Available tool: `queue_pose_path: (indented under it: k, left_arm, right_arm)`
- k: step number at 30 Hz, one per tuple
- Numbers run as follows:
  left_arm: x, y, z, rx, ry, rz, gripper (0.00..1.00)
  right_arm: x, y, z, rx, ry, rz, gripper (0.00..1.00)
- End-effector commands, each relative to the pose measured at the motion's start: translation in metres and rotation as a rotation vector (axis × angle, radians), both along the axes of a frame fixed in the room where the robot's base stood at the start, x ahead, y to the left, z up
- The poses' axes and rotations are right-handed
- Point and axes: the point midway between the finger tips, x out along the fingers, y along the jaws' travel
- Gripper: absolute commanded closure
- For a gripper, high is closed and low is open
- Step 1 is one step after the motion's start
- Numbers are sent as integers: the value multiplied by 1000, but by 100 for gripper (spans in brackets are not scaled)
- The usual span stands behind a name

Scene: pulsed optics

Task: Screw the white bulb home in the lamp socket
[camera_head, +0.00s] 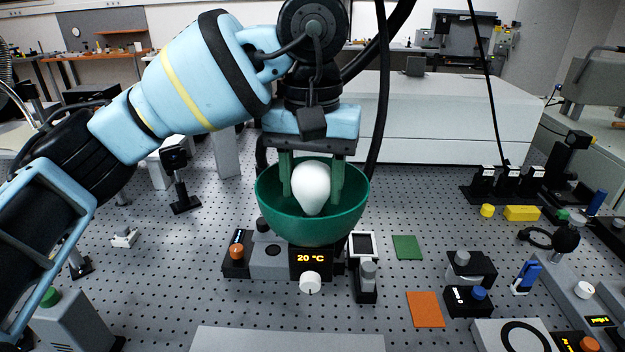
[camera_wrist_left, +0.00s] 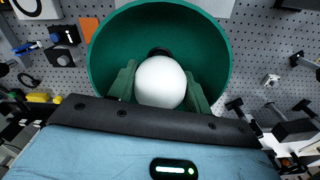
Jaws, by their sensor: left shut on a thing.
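The white bulb (camera_head: 311,187) stands upright inside a green bowl-shaped shade (camera_head: 313,231). My left gripper (camera_head: 313,186) reaches down into the bowl from above and its green fingers are shut on the bulb. In the left wrist view the white bulb (camera_wrist_left: 160,82) sits between the two fingers, with the green bowl (camera_wrist_left: 213,58) around it. A small dark round part (camera_wrist_left: 158,51) shows beside the bulb at the bowl's bottom. The bulb's base and the lamp socket are hidden by the bowl and the bulb. My right gripper is not in view.
A black unit reading 20 °C (camera_head: 310,262) is just below the bowl. Optics mounts stand on both sides of the perforated table (camera_head: 180,270).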

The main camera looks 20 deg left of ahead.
Motion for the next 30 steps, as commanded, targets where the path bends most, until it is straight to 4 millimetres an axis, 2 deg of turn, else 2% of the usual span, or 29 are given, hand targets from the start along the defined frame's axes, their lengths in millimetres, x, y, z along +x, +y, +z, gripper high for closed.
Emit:
queue_pose_path:
  k: [4,5,7,16,17,18,22,30]
  left_arm:
    - [0,0,-2,0,2,-166,82]
    - [0,0,-1,0,2,-194,87]
    - [0,0,-1,0,1,-244,87]
    - [0,0,0,-1,-1,-279,87]
    - [0,0,0,-1,-1,-279,49]
    - [0,0,0,-1,-1,-279,43]
    - [0,0,0,-1,-1,-278,26]
    - [0,0,-1,0,0,-271,26]
  right_arm:
    - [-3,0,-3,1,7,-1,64]
    - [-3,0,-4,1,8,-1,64]
    - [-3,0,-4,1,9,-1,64]
    - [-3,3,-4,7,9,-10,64]
    - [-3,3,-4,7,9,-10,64]
    - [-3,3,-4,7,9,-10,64]
    - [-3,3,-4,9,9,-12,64]
    - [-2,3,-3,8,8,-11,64]
